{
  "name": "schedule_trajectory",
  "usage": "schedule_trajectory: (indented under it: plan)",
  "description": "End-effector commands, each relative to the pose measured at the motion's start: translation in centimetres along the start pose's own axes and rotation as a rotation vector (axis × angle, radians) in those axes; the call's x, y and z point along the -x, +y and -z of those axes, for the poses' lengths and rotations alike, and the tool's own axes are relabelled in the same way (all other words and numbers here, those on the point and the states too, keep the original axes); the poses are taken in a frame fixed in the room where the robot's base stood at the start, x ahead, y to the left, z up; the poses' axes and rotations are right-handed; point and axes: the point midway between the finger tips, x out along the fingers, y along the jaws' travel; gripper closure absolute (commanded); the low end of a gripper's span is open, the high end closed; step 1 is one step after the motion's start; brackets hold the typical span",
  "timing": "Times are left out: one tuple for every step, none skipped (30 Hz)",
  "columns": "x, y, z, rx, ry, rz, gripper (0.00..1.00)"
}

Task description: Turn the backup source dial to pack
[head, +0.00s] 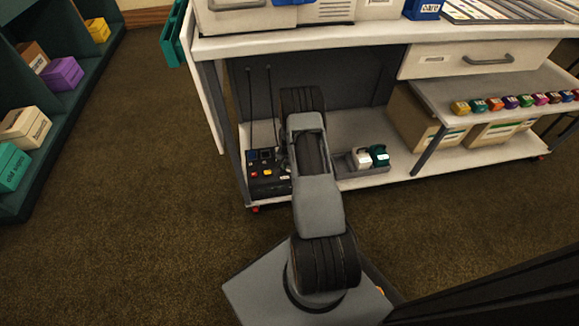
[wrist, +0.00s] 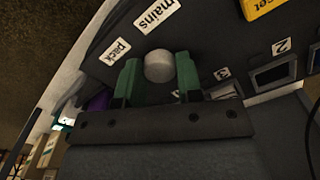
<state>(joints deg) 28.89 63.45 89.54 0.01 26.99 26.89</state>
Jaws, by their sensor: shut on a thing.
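The backup source dial (wrist: 159,66) shows in the wrist view as a pale grey round knob on a dark panel (wrist: 205,30). A "pack" label (wrist: 117,51) is to its left and a "mains" label (wrist: 155,16) is above it. My gripper (wrist: 158,72) has its two green fingers on either side of the knob and is shut on it. No pointer mark on the knob can be made out. In the head view the dark panel (head: 268,187) stands on the cart's lower shelf, and my arm hides the dial and my gripper.
On the panel are a yellow button (wrist: 262,6) and small dark windows near labels "2" (wrist: 281,46) and "3". A grey holder (head: 362,172) with a white and a teal block stands right of my arm. The cart's tabletop (head: 300,32) overhangs the shelf.

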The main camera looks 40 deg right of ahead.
Motion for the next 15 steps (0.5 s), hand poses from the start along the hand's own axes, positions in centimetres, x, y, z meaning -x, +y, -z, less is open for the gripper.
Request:
schedule_trajectory:
  plan:
    - [0.0,0.01,-0.02,0.043,-0.001,0.0,0.9]
    - [0.0,0.01,-0.03,0.071,-0.001,0.0,0.9]
    - [0.0,0.01,-0.03,0.107,-0.001,0.0,0.9]
    - [0.0,0.01,-0.03,0.133,-0.001,0.0,0.9]
    - [0.0,0.01,-0.03,0.159,-0.001,0.0,0.9]
    - [0.0,0.02,-0.03,0.193,-0.001,0.0,0.9]
    - [-0.01,0.02,-0.03,0.218,-0.001,0.0,0.9]
    - [0.0,0.02,-0.03,0.242,-0.001,0.0,0.9]
    - [0.0,0.02,-0.03,0.273,-0.001,0.0,0.9]
    - [0.0,0.02,-0.03,0.294,-0.001,0.0,0.9]
    - [0.0,0.02,-0.04,0.315,-0.001,0.0,0.9]
    - [-0.01,0.02,-0.04,0.342,-0.001,0.0,0.9]
    - [0.0,0.02,-0.04,0.361,-0.001,0.0,0.9]
    - [-0.01,0.02,-0.04,0.378,-0.001,0.0,0.9]
    - [0.0,0.03,-0.04,0.401,-0.001,0.0,0.9]
